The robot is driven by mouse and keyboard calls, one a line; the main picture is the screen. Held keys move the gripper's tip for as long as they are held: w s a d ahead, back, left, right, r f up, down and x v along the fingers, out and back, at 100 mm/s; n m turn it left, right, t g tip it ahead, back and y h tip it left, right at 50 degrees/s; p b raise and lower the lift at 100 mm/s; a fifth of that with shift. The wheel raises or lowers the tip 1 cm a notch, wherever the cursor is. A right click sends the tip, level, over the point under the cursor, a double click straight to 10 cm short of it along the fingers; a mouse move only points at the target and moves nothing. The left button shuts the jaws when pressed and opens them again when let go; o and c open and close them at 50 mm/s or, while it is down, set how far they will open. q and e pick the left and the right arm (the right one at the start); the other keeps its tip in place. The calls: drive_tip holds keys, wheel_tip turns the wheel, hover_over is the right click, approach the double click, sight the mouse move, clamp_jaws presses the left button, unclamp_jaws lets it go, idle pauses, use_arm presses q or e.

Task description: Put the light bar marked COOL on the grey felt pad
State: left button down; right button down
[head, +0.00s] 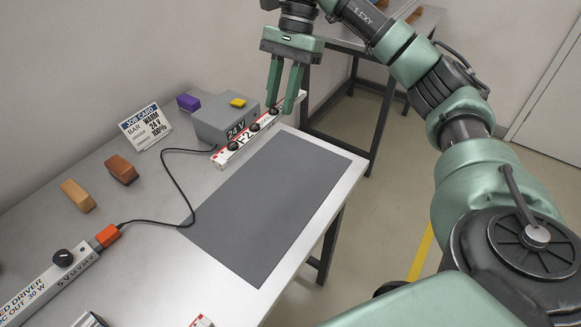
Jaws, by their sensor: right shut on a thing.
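The grey felt pad (270,205) lies bare on the table. A white bar (229,154) with red and black marks and black knobs (254,127) stands along the pad's far edge. My right gripper (282,107) reaches down from above at the bar's far right end, its fingers around a knob there; the exact contact is small and partly hidden. I cannot read COOL on anything in view. A white piece with red marks (201,321) is cut off at the bottom edge. My left gripper is not in view.
A grey box marked 24 V (224,120) bears a yellow piece (238,102). A black cable (178,183) runs from there to the orange plug (107,235) of the LED driver (47,287). Two brown blocks (121,169) (78,195) lie left.

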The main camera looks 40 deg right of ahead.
drive_tip(key=shift+s+d+f, duration=0.1)
drive_tip(key=shift+d+f, duration=0.1)
drive_tip(key=shift+f, duration=0.1)
wheel_tip(320, 180, down, 14)
drive_tip(key=shift+f+p, duration=0.15)
drive_tip(key=shift+p, duration=0.5)
wheel_tip(320, 180, down, 4)
drive_tip(key=shift+f+p, duration=0.25)
drive_tip(key=shift+p, duration=0.1)
drive_tip(key=shift+f, duration=0.2)
drive_tip(key=c, duration=1.1)
unclamp_jaws()
drive_tip(key=shift+c, duration=0.2)
